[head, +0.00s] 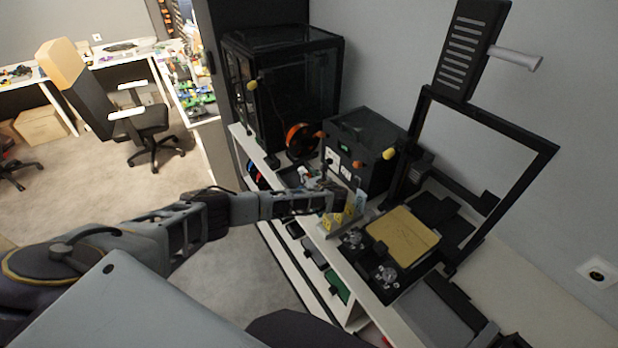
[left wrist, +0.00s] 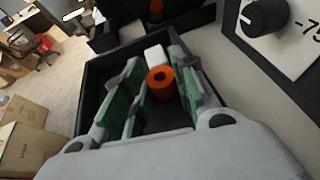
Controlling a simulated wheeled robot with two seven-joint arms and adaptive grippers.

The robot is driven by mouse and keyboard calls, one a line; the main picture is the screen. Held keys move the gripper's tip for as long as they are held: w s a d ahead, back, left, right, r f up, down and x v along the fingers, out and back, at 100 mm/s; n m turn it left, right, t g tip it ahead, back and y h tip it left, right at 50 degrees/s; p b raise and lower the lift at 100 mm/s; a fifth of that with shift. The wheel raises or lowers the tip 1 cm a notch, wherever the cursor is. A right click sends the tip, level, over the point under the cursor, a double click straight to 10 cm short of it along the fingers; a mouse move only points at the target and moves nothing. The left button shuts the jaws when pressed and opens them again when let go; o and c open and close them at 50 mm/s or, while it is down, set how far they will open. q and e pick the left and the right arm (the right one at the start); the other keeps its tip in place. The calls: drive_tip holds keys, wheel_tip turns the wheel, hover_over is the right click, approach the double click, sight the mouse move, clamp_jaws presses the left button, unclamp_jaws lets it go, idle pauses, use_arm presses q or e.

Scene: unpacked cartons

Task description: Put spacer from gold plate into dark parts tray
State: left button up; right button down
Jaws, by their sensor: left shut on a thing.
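The orange spacer (left wrist: 162,82), a short ring-like cylinder, shows between the fingers of my left gripper (left wrist: 157,68) in the left wrist view. The gripper is shut on it, though the exact contact is hard to see. Behind and below it is the dark parts tray (left wrist: 88,78), with a white block (left wrist: 155,54) in it. In the head view, my left gripper (head: 326,189) is beside the dark tray (head: 289,177), left of the printer. The gold plate (head: 402,238) looks bare. My right gripper is not in view.
A black enclosed box (head: 365,150) and an open-frame printer (head: 545,150) stand along the wall. Yellow pieces (head: 338,218) stand close to my left gripper. An orange spool (head: 301,140) is behind. Cartons (left wrist: 22,150) lie on the floor.

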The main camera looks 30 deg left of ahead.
use_arm(q)
drive_tip(key=shift+s+d+f, duration=0.1)
drive_tip(key=shift+s+f, duration=0.25)
drive_tip(key=shift+f, duration=0.25)
drive_tip(key=o, duration=0.4)
drive_tip(key=shift+f, duration=0.15)
drive_tip(key=shift+o, duration=0.2)
drive_tip(key=shift+w+r, duration=0.1)
drive_tip(key=shift+r, duration=0.45)
drive_tip(key=shift+w+r+v, duration=0.1)
drive_tip(key=shift+r+v, duration=0.1)
drive_tip(key=shift+v, duration=1.65)
drive_tip(key=shift+w+r+v, duration=0.1)
drive_tip(key=shift+r+v, duration=0.05)
drive_tip(key=shift+v, duration=1.7)
